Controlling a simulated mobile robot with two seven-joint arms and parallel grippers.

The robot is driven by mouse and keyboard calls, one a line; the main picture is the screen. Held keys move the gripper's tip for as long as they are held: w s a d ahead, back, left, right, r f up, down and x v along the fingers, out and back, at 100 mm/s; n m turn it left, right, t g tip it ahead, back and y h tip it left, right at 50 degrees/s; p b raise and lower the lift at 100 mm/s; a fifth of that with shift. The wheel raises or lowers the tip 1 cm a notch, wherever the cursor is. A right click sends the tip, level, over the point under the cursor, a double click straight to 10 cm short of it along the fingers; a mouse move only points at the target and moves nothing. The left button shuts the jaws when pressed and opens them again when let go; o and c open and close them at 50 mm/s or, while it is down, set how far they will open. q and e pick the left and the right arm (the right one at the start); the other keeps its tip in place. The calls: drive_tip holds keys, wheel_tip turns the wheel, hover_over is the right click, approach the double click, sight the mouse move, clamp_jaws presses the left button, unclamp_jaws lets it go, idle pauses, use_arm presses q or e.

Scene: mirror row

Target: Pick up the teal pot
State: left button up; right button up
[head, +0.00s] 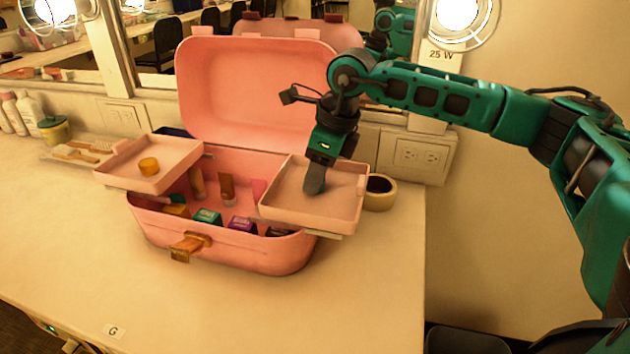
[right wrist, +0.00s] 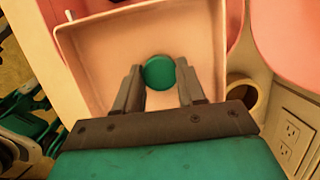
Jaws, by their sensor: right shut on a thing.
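The teal pot (right wrist: 159,72) is a small round pot with a flat top, seen in the right wrist view over the floor of the pink right tray (head: 335,207). My right gripper (head: 314,184) reaches down into that tray from above. Its two fingers are shut on the pot, one on each side, as the right wrist view shows. In the head view the pot is hidden by the gripper. I cannot tell whether the pot touches the tray floor. My left gripper is not in view.
The tray belongs to an open pink case (head: 225,250) with small bottles and boxes inside. A tape roll (head: 380,192) stands just right of the right tray. The counter's front is mostly clear.

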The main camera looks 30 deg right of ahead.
drive_tip(key=shift+r, duration=0.15)
wheel_tip(320, 180, up, 20)
drive_tip(key=p, duration=0.3)
